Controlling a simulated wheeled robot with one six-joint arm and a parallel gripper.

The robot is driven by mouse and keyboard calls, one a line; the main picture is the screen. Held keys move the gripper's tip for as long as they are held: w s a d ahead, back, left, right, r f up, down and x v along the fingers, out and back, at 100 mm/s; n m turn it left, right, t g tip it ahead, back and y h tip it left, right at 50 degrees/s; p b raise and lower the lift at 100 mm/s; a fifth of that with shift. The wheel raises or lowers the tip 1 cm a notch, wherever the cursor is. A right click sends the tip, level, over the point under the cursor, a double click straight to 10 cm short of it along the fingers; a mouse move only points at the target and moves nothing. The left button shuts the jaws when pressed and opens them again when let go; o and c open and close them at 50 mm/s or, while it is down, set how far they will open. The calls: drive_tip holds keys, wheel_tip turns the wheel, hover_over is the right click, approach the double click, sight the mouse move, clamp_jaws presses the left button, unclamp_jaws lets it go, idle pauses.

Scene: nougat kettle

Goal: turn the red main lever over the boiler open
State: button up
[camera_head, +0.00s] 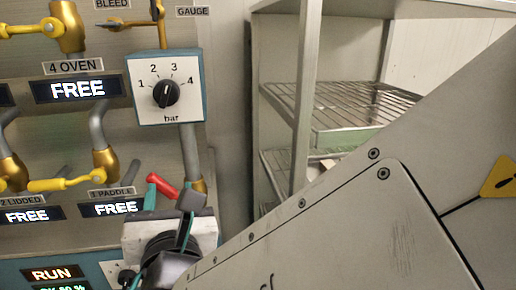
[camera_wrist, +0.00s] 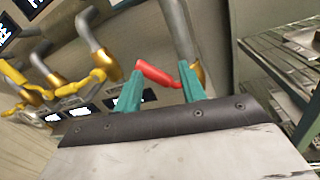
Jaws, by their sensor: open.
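The red main lever (camera_head: 162,185) sits on a brass valve (camera_head: 198,187) at the foot of the grey pipe below the pressure dial. In the wrist view the red lever (camera_wrist: 157,74) slants down to the right toward the brass valve (camera_wrist: 197,74). My gripper (camera_head: 169,200) is open, its teal fingers at the lever. In the wrist view my gripper (camera_wrist: 162,72) has one fingertip near the lever's free end and the other near its valve end. I cannot tell whether either finger touches it. The boiler is not clearly visible.
Yellow-handled valves (camera_head: 62,184) stand on the panel to the left, above displays reading FREE. A dial box (camera_head: 166,88) marked bar is above the lever. A metal shelf rack (camera_head: 305,100) stands at the right. My arm hides the lower right.

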sight(160, 188)
drive_tip(key=n, duration=0.3)
drive_tip(key=n+y, duration=0.1)
drive_tip(key=n, duration=0.3)
drive_tip(key=s+a+f+n+g, duration=0.1)
drive_tip(key=n, duration=0.2)
drive_tip(key=shift+n+y, duration=0.3)
drive_tip(key=shift+y, duration=0.1)
drive_tip(key=x, duration=0.7)
drive_tip(key=shift+w+a, duration=0.15)
drive_tip(key=shift+w, duration=0.25)
clamp_jaws()
